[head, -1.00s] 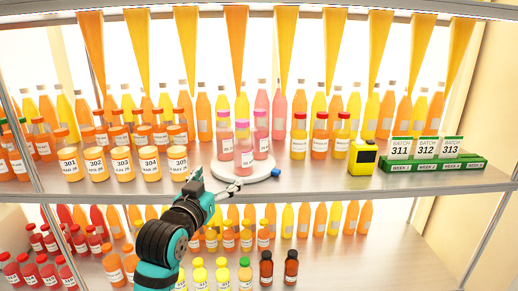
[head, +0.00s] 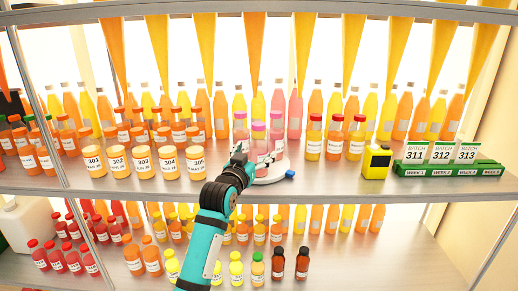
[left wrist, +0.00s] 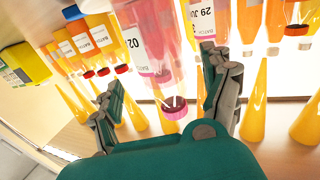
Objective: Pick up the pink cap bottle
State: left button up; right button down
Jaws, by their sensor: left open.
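Several pink cap bottles stand close together on a white round stand (head: 272,178) on the upper shelf; one (head: 276,122) shows at the right of the group. My left gripper (head: 241,155) is at the front left of the group and covers part of the front bottles. In the left wrist view, which is turned over, my left gripper (left wrist: 160,68) is open, with a pink cap bottle (left wrist: 150,40) between its fingers. No firm contact shows. My right gripper is not in view.
Orange jars (head: 143,160) stand left of the stand. Red cap bottles (head: 334,138), a yellow box (head: 376,162) and a green label holder (head: 450,169) are to the right. A small blue object (head: 290,174) lies at the stand's right edge.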

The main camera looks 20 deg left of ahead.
aim_at(255, 152)
pick_arm(q)
jog(key=w+p, duration=0.1)
jog(key=w, duration=0.2)
jog(key=shift+w+r, duration=0.1)
jog(key=shift+w, duration=0.45)
jog(key=shift+c, duration=0.2)
jog(key=c, duration=1.5)
jog(key=shift+o, duration=0.2)
